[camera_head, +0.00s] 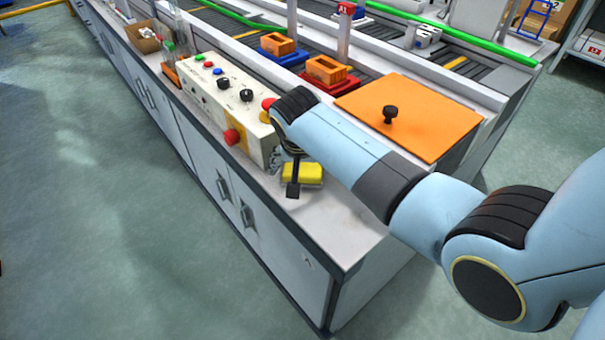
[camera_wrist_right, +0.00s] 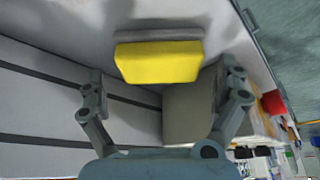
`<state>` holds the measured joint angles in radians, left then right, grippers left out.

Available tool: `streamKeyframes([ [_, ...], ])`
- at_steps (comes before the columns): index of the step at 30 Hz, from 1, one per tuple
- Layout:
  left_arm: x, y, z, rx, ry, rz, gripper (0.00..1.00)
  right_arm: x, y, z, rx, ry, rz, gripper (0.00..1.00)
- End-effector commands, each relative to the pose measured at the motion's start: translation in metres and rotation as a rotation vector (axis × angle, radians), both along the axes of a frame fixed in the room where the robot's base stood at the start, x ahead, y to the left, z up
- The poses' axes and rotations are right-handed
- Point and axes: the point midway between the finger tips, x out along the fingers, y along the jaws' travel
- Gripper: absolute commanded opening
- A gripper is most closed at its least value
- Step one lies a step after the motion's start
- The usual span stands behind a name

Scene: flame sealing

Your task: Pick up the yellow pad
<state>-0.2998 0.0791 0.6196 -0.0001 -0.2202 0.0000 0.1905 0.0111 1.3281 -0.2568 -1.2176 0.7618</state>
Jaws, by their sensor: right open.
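The yellow pad (camera_head: 309,174) lies on the light counter top, near the counter's front edge and by the end of the control box. It also shows in the right wrist view (camera_wrist_right: 158,62), with a grey layer along its far side. My right gripper (camera_head: 290,172) is over the counter at the pad, partly hidden by its own arm. In the right wrist view the gripper (camera_wrist_right: 163,88) is open, its fingers on either side with the pad ahead between and beyond them. The fingers do not visibly touch the pad. My left gripper is not in view.
The control box (camera_head: 225,105) with knobs and red buttons stands just left of the pad. An orange plate (camera_head: 420,112) with a black knob is behind my right arm. Orange blocks (camera_head: 326,70) sit in trays on the conveyor. The counter right of the pad is clear.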

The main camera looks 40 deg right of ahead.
Motion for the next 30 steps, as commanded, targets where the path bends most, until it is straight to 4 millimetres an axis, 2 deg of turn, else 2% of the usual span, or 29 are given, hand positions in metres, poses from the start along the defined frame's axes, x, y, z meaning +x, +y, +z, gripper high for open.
streamKeyframes([
  [4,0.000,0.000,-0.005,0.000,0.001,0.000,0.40,0.005,-0.005,-0.019,0.000,0.002,0.001,1.00],
  [12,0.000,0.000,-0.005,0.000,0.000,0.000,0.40,0.007,-0.006,-0.022,0.000,-0.001,0.001,1.00],
  [23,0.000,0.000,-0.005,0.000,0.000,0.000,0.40,0.006,-0.006,-0.022,0.000,0.000,0.001,0.54],
  [26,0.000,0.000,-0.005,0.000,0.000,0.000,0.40,0.006,-0.006,-0.022,0.000,0.000,0.001,0.54],
  [27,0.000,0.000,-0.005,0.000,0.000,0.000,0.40,0.007,-0.006,-0.022,0.000,0.000,0.001,0.49],
  [30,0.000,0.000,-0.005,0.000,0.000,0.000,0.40,0.006,-0.006,-0.022,0.000,0.000,0.001,0.49],
])
